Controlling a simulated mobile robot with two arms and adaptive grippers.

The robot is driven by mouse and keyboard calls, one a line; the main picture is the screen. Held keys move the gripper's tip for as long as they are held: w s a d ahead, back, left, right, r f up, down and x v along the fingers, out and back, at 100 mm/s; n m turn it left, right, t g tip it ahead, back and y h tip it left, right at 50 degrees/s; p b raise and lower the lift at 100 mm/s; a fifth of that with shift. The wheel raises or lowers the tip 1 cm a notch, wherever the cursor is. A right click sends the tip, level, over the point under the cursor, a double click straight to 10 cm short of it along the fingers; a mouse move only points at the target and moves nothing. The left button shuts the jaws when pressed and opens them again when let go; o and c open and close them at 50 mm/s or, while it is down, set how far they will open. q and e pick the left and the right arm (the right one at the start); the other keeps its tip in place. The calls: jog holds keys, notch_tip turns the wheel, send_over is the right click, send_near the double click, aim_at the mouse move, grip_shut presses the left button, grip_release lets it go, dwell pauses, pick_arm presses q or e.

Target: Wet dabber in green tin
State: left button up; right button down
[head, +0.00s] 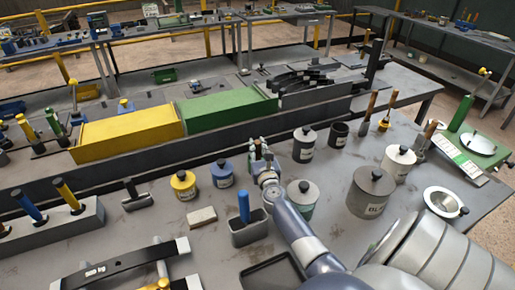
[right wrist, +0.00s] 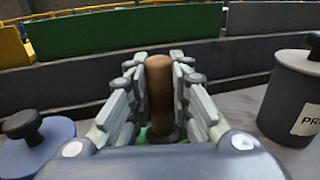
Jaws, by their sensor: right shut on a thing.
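My right gripper (head: 262,150) is over the middle of the bench, between a blue lidded tin and a grey lidded tin. In the right wrist view its fingers (right wrist: 160,85) are shut on the brown handle of the dabber (right wrist: 158,80), which stands about upright between them. A little green (right wrist: 148,136) shows low around the handle's foot; whether it is the green tin, and whether the dabber's tip is inside it, I cannot tell. In the head view my gripper hides most of the dabber. My left gripper is not in view.
The blue tin (head: 222,173) and the grey tin (head: 303,145) flank my gripper. A greenish lidded tin (head: 302,197) stands nearer, by my forearm. A grey holder (head: 248,232) with a blue-handled tool is in front. Yellow (head: 128,132) and green (head: 230,108) bins stand behind a low wall.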

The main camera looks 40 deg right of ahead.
dwell(0.5)
jog(key=shift+r+p, duration=2.6)
jog(key=shift+r, duration=0.05)
notch_tip(320, 180, up, 4)
jog(key=p, duration=0.4)
jog(key=shift+r, duration=0.1)
